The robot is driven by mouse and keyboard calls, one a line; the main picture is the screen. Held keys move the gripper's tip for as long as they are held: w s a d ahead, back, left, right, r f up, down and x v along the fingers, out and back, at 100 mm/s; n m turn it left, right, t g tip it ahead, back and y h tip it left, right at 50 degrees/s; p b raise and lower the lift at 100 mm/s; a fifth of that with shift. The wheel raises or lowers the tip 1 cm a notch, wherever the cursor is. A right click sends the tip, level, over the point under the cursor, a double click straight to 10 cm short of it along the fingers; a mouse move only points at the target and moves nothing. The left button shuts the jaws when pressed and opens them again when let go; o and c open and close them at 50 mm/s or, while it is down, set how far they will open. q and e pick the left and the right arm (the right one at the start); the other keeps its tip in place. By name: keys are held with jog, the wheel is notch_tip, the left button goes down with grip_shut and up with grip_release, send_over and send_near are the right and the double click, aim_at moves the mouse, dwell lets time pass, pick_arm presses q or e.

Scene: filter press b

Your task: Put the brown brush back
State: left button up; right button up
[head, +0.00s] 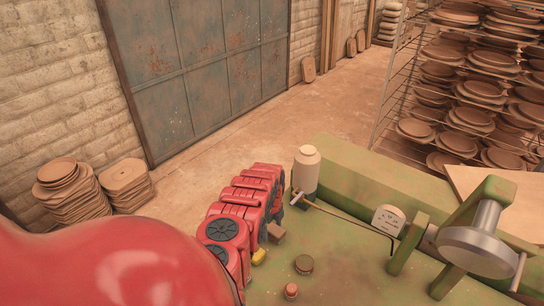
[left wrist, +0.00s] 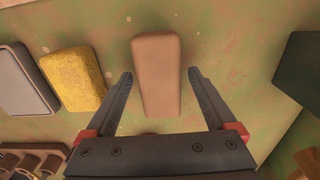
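The brown brush (left wrist: 157,60) shows in the left wrist view as a plain, oblong brown block on the worn green surface (left wrist: 225,25). My left gripper (left wrist: 160,74) is open, with one dark finger on each side of it. A narrow gap shows between the brush and each finger, so it is not clamped. In the head view a small brown block (head: 277,233), which looks like the brush, shows beside my red left arm (head: 240,200). The arm hides most of the gripper there. I cannot see bristles. My right gripper is not in view.
A yellow sponge (left wrist: 73,80) and a grey block (left wrist: 20,80) lie left of the brush. A dark green block (left wrist: 300,65) stands right. On the green press, a pale bottle (head: 306,172), a thin rod (head: 350,222) and a handwheel (head: 478,245) stand near free surface.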

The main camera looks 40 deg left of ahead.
aim_at(272, 227)
pick_arm(q)
jog(key=shift+r, duration=0.2)
notch_tip(272, 227, up, 9)
jog(key=b, duration=0.2)
jog(key=shift+f+b, duration=0.15)
jog(key=shift+b, duration=0.2)
notch_tip(272, 227, up, 3)
jog(key=shift+r+p, duration=0.2)
jog(key=shift+p, duration=0.35)
jog(key=shift+s+a+f, duration=0.1)
jog(key=shift+a, duration=0.05)
